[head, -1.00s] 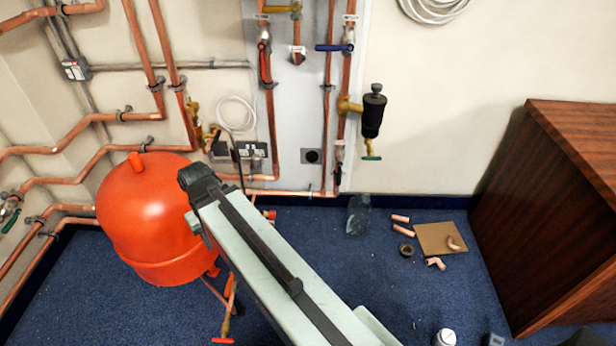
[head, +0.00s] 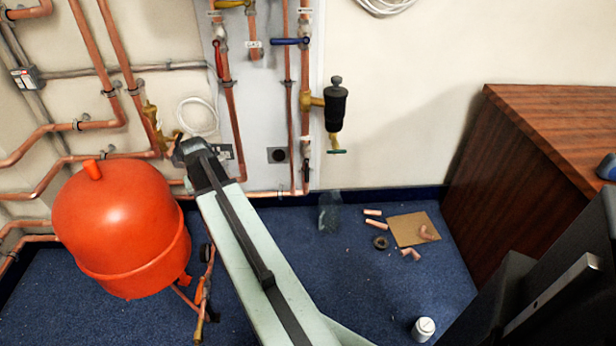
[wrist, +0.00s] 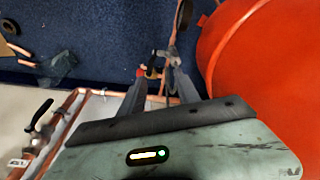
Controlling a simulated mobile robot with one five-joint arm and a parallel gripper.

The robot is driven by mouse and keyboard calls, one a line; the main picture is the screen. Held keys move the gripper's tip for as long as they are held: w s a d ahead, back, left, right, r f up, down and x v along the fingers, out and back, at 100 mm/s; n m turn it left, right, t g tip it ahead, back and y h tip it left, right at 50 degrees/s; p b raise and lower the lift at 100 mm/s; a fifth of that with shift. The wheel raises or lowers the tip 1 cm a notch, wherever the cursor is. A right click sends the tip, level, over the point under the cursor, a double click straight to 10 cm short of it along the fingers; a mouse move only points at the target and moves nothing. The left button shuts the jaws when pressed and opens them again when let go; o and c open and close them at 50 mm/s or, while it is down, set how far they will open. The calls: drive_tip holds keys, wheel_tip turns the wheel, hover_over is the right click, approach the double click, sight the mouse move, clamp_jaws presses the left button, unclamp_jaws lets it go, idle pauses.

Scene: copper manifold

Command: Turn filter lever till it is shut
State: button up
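A black filter (head: 335,106) hangs on a brass fitting from the wall pipes in the head view. A small green lever (head: 337,151) sits crosswise at its bottom. A dark lever (head: 306,171) lies along the pipe beside it. I cannot tell which of them is the filter lever. In the wrist view a black lever (wrist: 41,114) stands out from the wall pipework at left, beside a white label.
A red tank (head: 120,225) stands left of my arm and fills the right of the wrist view (wrist: 262,75). Blue (head: 290,41) and red (head: 218,58) levers sit higher. A wooden cabinet (head: 470,160) is at right. Copper offcuts, cardboard (head: 405,228) and a white pot (head: 423,329) lie on the floor.

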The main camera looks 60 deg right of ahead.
drive_tip(key=s+d+f+m+h+b, duration=0.1)
drive_tip(key=s+d+m, duration=0.15)
drive_tip(key=d, duration=0.85)
drive_tip(key=s+d+f+m+b, duration=0.1)
drive_tip(key=s+d, duration=0.2)
drive_tip(key=d, duration=0.7)
drive_tip(key=m+h, duration=0.2)
drive_tip(key=m, duration=0.1)
hover_over(306, 171)
drive_tip(key=s+a, duration=0.1)
drive_tip(key=a, duration=0.1)
drive_tip(key=shift+d+f+b, duration=0.15)
drive_tip(key=shift+f+b, duration=0.05)
drive_tip(key=shift+b, duration=0.2)
drive_tip(key=b+x, duration=0.7)
drive_tip(key=x, duration=0.1)
drive_tip(key=shift+f, duration=0.1)
drive_tip(key=shift+a, duration=0.25)
clamp_jaws()
drive_tip(key=shift+w, duration=0.2)
